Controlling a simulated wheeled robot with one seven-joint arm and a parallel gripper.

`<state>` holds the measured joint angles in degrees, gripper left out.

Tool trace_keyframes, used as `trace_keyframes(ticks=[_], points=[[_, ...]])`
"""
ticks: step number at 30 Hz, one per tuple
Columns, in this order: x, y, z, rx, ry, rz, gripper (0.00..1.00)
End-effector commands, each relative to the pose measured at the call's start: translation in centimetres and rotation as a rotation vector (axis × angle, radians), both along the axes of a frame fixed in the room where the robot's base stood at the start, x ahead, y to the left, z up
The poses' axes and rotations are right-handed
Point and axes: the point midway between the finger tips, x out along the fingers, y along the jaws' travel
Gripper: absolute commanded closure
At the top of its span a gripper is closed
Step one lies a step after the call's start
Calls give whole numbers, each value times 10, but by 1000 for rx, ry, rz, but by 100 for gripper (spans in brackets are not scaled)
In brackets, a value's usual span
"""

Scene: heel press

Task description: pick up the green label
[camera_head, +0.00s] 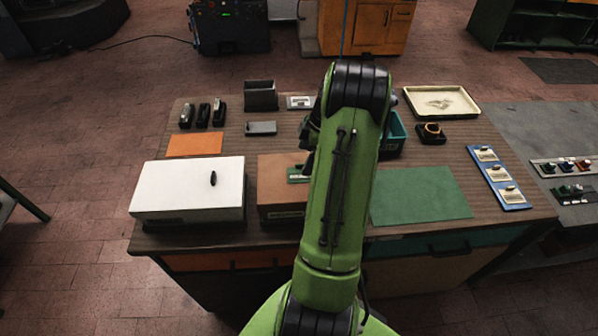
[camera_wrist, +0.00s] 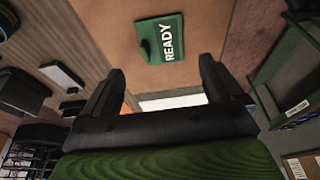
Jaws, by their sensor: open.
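The green label (camera_wrist: 162,40) reads "READY" in the wrist view, with a small dark green raised handle on it. It lies flat on a brown box (camera_wrist: 115,14). In the head view the label (camera_head: 297,174) shows as a green strip on the top of the brown box (camera_head: 274,172), partly hidden by my arm. My gripper (camera_wrist: 160,82) is open and empty in the wrist view. Its two dark fingers point toward the label and stand apart from it. In the head view my arm hides most of the gripper.
A white box (camera_head: 190,185) with a dark handle stands left of the brown box. A green mat (camera_head: 420,194) lies to the right, beside a blue strip (camera_head: 497,178) with white tags. An orange mat (camera_head: 194,144), staplers, a teal bin (camera_head: 396,132) and a cream tray (camera_head: 441,101) stand behind.

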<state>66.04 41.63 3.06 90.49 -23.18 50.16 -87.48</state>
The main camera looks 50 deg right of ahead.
Motion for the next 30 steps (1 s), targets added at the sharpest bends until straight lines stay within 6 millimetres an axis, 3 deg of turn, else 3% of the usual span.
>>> trace_keyframes(ticks=[9, 17, 26, 30], points=[[7, 11, -47, 2, 2, -1, 7], [8, 11, -52, -1, 1, -2, 8], [8, 11, -52, -1, 1, -2, 54], [8, 11, -52, -1, 1, -2, 55]])
